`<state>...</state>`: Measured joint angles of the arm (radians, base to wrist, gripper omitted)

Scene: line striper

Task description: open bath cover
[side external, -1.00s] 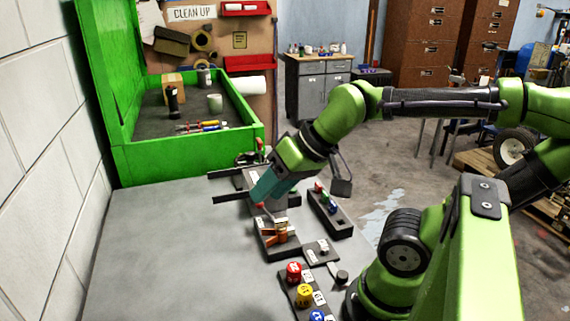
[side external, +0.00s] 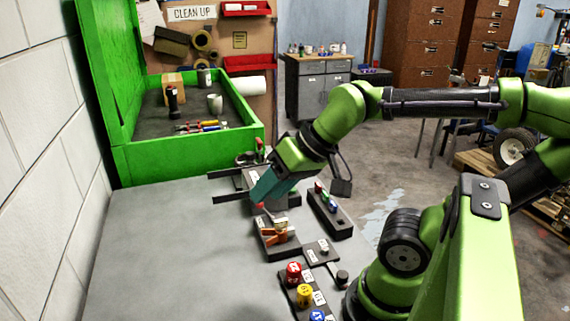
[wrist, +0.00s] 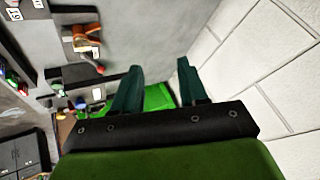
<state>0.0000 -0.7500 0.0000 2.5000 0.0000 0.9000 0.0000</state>
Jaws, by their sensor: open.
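The open-topped green bath (side external: 190,157) stands at the back left, with a tall green panel (side external: 105,70) standing upright along its left side; this looks like its cover, raised. My gripper (side external: 258,200), with teal fingers, is in front of the bath, low over the grey table and apart from the bath. In the wrist view my gripper (wrist: 159,66) is open, with nothing between its fingers. Part of the green bath (wrist: 155,98) shows beyond the fingers there. In the side view the fingers overlap, and their exact height over the table is unclear.
A red-tipped lever on a dark block with an orange-brown part (side external: 275,233) is close to my gripper. Dark rails (side external: 229,173) lie behind it. A small dark rack (side external: 329,215) and colored knobs (side external: 304,294) stand to the right. The table's left part (side external: 150,250) is clear.

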